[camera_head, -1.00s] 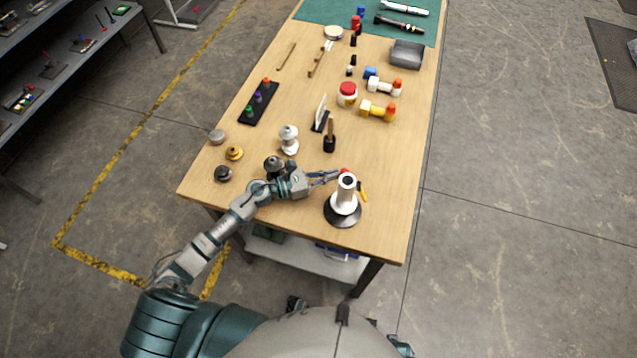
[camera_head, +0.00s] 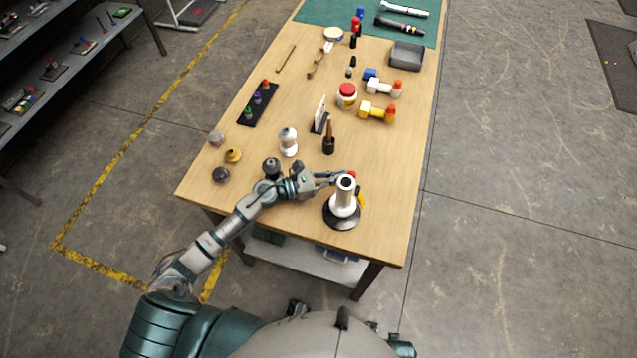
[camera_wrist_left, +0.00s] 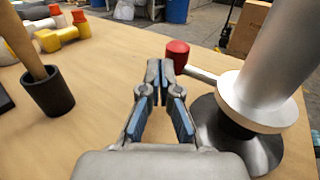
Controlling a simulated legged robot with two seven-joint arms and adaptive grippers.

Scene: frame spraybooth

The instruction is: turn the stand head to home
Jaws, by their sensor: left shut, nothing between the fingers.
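The stand is a white upright column (camera_head: 344,197) on a dark round base (camera_head: 342,220), near the front right of the table. Its head has a side arm with a red knob (camera_head: 351,174) on the far side and a yellow piece (camera_head: 362,201) on the right. In the left wrist view the red knob (camera_wrist_left: 177,53) ends a thin rod from the column's collar (camera_wrist_left: 256,105). My left gripper (camera_head: 339,178) is shut and empty, its fingertips (camera_wrist_left: 160,72) close beside the knob on its left. Contact cannot be told. My right gripper is out of view.
A dark-topped piece (camera_head: 271,167) stands close behind my left wrist. A white figure-like piece (camera_head: 288,141) and a dark cup with a brush (camera_head: 328,146) stand farther back. The table is clear right of the stand.

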